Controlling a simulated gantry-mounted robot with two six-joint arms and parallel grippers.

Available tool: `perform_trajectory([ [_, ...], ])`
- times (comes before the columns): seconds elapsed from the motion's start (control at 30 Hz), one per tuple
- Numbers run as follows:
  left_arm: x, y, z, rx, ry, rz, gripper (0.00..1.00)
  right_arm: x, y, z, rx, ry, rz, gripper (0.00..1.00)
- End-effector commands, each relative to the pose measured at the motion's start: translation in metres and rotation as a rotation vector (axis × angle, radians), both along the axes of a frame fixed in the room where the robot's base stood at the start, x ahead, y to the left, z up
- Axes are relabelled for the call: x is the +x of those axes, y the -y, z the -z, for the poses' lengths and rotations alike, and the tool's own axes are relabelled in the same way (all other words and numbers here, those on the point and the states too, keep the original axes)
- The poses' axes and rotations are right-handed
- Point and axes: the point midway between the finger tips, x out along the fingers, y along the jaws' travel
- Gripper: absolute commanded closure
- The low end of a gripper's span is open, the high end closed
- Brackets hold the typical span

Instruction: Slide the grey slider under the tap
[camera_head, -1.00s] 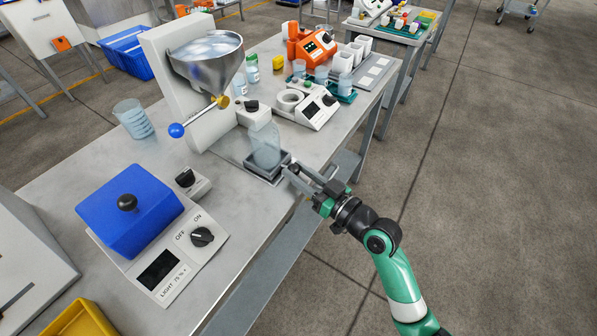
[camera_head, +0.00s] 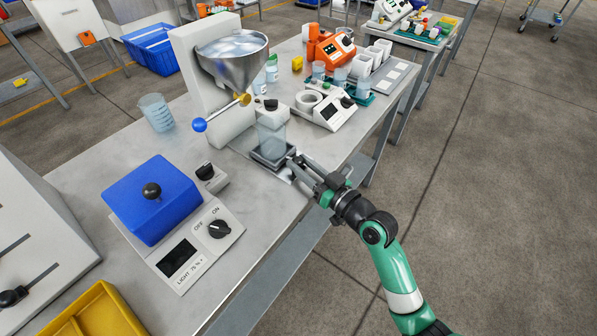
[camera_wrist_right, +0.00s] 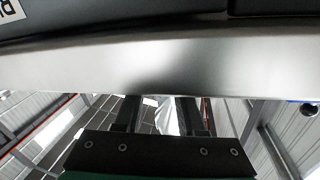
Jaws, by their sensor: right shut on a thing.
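The grey slider (camera_head: 274,164) is a dark shallow tray on the bench, with a clear, square-sided container (camera_head: 271,140) standing in it. The tap (camera_head: 244,99) has a gold end and a lever with a blue ball (camera_head: 199,125), below a steel funnel (camera_head: 232,58) on a white stand. The slider lies in front of and below the tap, on the bench-edge side. My right gripper (camera_head: 297,165) is shut on the slider's outer end; its fingers partly hide that end. In the right wrist view a pale metal edge crosses above the fingers (camera_wrist_right: 158,112). My left gripper is not in view.
A white device with a ring (camera_head: 327,108) stands right of the slider. A blue-lidded box (camera_head: 152,199) with a knob panel is at front left, and a beaker (camera_head: 156,113) is behind it. A yellow bin (camera_head: 96,312) sits at the lower left.

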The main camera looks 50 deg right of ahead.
Motion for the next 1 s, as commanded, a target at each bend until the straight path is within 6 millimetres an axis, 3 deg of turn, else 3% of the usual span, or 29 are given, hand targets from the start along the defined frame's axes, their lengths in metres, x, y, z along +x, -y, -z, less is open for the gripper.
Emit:
perform_trajectory([
  [0.27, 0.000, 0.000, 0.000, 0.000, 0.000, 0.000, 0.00, 0.002, 0.003, 0.001, 0.000, -0.002, 0.007, 1.00],
  [0.3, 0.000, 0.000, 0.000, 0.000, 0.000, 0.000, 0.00, 0.002, 0.003, 0.001, 0.000, -0.002, 0.007, 0.58],
  [0.47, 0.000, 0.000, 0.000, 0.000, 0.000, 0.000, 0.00, 0.002, 0.003, 0.001, 0.000, -0.001, 0.007, 0.31],
  [0.77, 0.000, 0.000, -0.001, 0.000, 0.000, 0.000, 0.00, 0.000, 0.003, 0.000, 0.000, -0.001, 0.007, 0.31],
  [0.87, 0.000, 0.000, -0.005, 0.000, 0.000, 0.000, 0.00, -0.009, 0.002, -0.001, 0.001, -0.001, 0.007, 0.31],
  [1.0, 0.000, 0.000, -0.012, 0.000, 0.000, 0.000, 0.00, -0.038, 0.000, -0.001, 0.002, -0.004, 0.009, 0.31],
])
